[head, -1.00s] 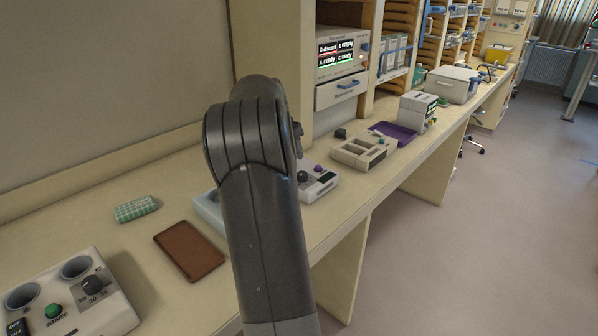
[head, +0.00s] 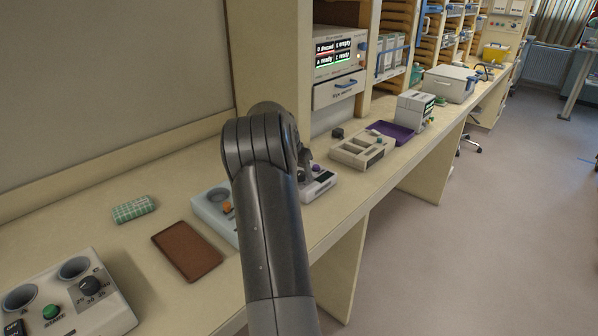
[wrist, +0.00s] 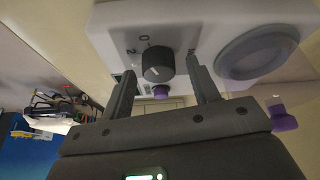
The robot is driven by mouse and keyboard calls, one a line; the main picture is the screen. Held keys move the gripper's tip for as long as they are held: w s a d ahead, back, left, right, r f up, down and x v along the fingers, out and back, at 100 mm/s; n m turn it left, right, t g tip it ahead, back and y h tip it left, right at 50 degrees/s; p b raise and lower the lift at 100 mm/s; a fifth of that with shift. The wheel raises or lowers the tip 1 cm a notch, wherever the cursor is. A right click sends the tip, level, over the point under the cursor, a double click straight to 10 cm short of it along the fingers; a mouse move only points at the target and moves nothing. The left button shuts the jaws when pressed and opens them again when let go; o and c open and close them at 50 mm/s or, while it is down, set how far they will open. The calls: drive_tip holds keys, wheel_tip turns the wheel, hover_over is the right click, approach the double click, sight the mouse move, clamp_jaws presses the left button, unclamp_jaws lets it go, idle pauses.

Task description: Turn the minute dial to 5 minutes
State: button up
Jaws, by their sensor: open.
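The minute dial (wrist: 157,64) is a black round knob with a white pointer line, on a pale panel in the wrist view. The marks "0" and "2" are printed beside it; other marks are hidden or too small to read. My gripper (wrist: 162,74) is open, with one finger on each side of the dial; I cannot tell whether either finger touches it. In the head view my gripper (head: 306,162) is mostly behind my arm, over a small white device (head: 319,187), whose dial is hidden there.
The panel also carries a purple button (wrist: 161,92) and a round recess (wrist: 252,52). In the head view a pale blue device (head: 209,208) stands left of my arm, with a brown tray (head: 187,251) farther left. A grey slotted box (head: 362,150) stands to the right.

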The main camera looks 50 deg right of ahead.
drive_tip(key=c, duration=1)
drive_tip(key=shift+o, duration=0.2)
